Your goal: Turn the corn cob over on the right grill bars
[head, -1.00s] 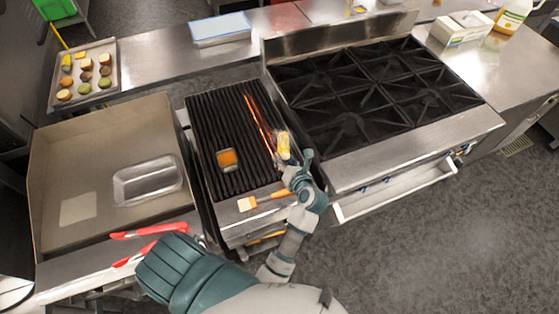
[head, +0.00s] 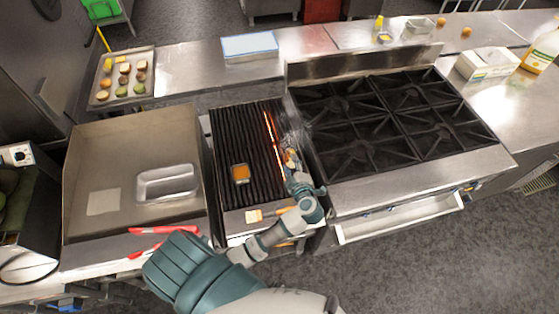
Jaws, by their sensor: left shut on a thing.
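The corn cob (head: 290,157) is at the right side of the right grill bars (head: 262,115), beside a glowing red bar. It shows only as a small patch of yellow and brown, partly hidden by the gripper. My left gripper (head: 291,165) reaches over the grill's right edge from the front and is shut on the cob. Whether the cob touches the bars is too small to tell. My right gripper is not in view.
Red-handled tongs (head: 150,230) and a metal pan (head: 167,182) are left. A burner range (head: 385,112) adjoins right.

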